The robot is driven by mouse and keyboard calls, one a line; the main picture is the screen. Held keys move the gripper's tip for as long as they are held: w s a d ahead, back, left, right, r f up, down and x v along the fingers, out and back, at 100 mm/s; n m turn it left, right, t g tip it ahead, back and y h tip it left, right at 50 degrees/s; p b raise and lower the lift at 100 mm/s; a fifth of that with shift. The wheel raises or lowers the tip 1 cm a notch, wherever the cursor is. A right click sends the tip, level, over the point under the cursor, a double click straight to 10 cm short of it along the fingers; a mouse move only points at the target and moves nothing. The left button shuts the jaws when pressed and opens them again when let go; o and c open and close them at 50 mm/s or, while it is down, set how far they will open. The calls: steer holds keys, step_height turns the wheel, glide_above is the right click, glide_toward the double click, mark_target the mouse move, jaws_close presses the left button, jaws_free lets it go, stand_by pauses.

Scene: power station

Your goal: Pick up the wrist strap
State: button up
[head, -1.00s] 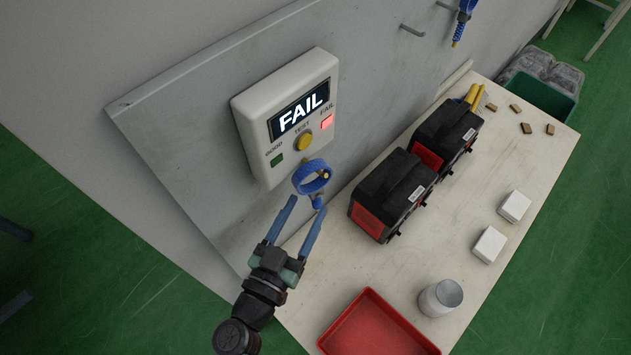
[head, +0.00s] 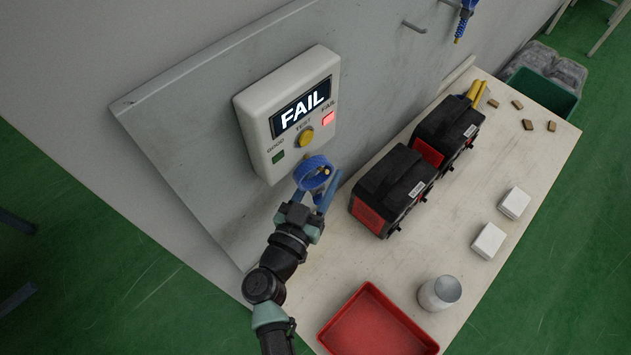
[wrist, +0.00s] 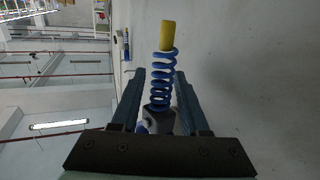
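The blue wrist strap (head: 311,176) is a round band just below the white tester on the wall panel. In the wrist view its blue coiled cord (wrist: 160,90) shows with a yellow end above it and a dark block below it. My gripper (head: 320,182) is at the strap, with its blue fingers open on either side. In the wrist view the fingers (wrist: 159,76) flank the coil; the left one has a visible gap, the right one is very close. The band partly hides the fingertips in the head view.
The tester (head: 290,115) reads FAIL with a red light lit. Two black and red boxes (head: 392,190) stand right of my gripper on the bench. A red tray (head: 378,325) and a jar (head: 440,293) are nearer. Another blue coiled cord (head: 463,20) hangs on the panel at upper right.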

jaws_close()
steer(key=shift+r, duration=0.1)
steer(key=shift+r, duration=0.6)
steer(key=s+d+r+b, duration=0.2)
steer(key=s+d, duration=1)
steer(key=shift+s+d, duration=0.35)
steer(key=shift+s, duration=0.05)
